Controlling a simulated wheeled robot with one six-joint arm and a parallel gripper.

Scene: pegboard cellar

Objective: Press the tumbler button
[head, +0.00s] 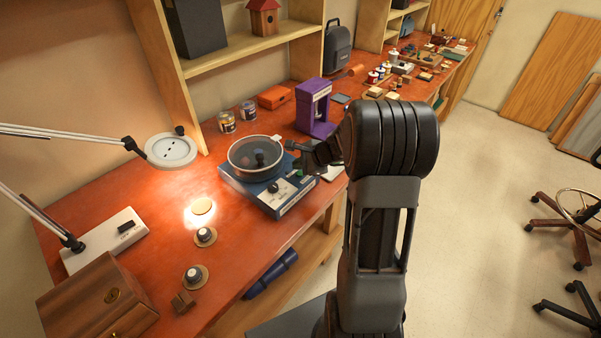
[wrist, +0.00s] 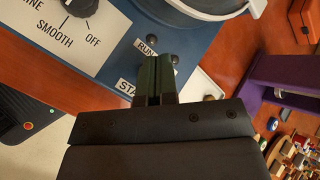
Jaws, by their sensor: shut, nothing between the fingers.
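I cannot tell whether the tips touch the panel. In the head view my gripper (head: 297,158) is at the tumbler's right side.
A purple press-like stand (head: 314,112) is behind my gripper, with an orange box (head: 274,97) and cans (head: 227,121) to its left. A lamp (head: 171,150) hangs left of the tumbler. A wooden box (head: 97,300) sits at the front left.

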